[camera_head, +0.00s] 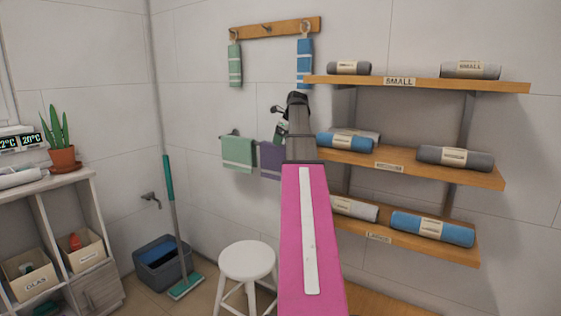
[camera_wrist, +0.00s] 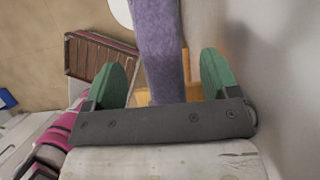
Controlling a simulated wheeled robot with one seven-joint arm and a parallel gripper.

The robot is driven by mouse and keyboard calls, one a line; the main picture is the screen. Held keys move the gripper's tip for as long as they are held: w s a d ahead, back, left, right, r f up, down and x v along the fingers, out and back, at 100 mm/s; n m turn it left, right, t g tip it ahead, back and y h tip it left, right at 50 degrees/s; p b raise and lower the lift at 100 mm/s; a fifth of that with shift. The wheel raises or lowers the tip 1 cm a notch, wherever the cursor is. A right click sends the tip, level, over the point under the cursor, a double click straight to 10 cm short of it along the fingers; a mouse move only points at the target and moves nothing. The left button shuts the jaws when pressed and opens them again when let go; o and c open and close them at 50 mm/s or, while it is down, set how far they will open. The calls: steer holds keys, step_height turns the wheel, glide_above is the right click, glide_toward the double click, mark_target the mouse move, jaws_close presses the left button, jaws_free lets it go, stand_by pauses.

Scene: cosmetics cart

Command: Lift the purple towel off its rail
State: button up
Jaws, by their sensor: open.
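The purple towel (camera_head: 270,161) hangs on the wall to the right of a green towel (camera_head: 237,153), its right side hidden behind my arm. The wall rail (camera_head: 234,133) shows only in part. In the wrist view the purple towel (camera_wrist: 156,45) runs down between the two green fingers of my gripper (camera_wrist: 166,72). The fingers stand apart, with a gap on each side of the towel. My gripper is open and holds nothing. In the head view my arm hides most of it.
Wooden shelves (camera_head: 420,88) with rolled towels stand out from the wall at right. A peg board (camera_head: 275,28) with a green and a blue towel hangs above. A white stool (camera_head: 246,262) stands below, with a mop and bucket (camera_head: 163,266) to its left.

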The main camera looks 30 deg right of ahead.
mark_target(280, 162)
steer(key=shift+x, duration=2.55)
steer(key=shift+w+f, duration=0.1)
steer(key=shift+w, duration=0.1)
steer(key=shift+c, duration=0.3)
steer(key=c, duration=1.3)
